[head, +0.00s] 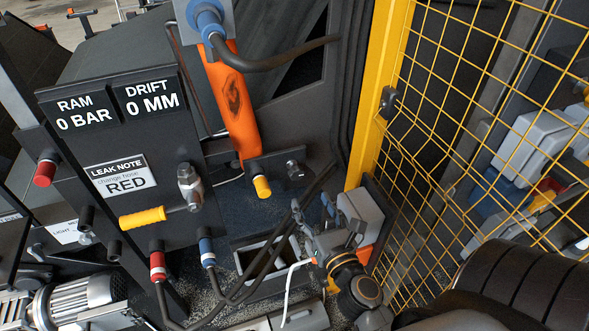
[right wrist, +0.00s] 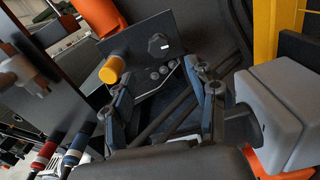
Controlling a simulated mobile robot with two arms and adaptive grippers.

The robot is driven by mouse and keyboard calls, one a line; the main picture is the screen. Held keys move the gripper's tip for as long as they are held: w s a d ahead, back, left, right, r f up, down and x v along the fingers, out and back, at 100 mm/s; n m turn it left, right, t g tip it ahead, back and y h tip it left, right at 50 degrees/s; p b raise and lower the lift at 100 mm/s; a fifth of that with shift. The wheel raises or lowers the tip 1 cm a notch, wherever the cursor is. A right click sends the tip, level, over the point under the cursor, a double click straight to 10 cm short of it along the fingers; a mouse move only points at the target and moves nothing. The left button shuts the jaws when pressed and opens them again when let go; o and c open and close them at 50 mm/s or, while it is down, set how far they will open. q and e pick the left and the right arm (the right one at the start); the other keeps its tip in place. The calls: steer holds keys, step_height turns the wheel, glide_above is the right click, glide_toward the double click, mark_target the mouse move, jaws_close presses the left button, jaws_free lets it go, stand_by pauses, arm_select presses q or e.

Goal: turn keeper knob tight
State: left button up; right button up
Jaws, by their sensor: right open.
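The keeper knob appears to be the dark knob with a white mark (right wrist: 158,45), on a dark plate beside a yellow-capped peg (right wrist: 112,69). In the head view the knob (head: 293,169) sits right of the yellow-capped peg (head: 262,186), below the orange cylinder. My right gripper (head: 311,208) is below and slightly right of the knob. In the right wrist view its two fingers (right wrist: 165,80) are spread and empty, pointing toward the plate, with the knob beyond them and apart from them. My left gripper is not in view.
A yellow mesh guard (head: 455,130) stands close on the right. A grey box (head: 361,215) is beside my right gripper. An orange cylinder (head: 232,100) hangs above the plate. Dark hoses (head: 235,297), a yellow-handled valve (head: 143,217) and a panel reading "RED" (head: 120,177) are left.

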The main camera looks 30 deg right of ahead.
mark_target(297, 177)
steer(key=p+x, duration=0.2)
steer(key=x, duration=0.7)
steer(key=shift+w, duration=0.35)
steer(key=shift+w+d, duration=0.15)
steer(key=shift+w, duration=0.45)
steer(key=c, duration=1.2)
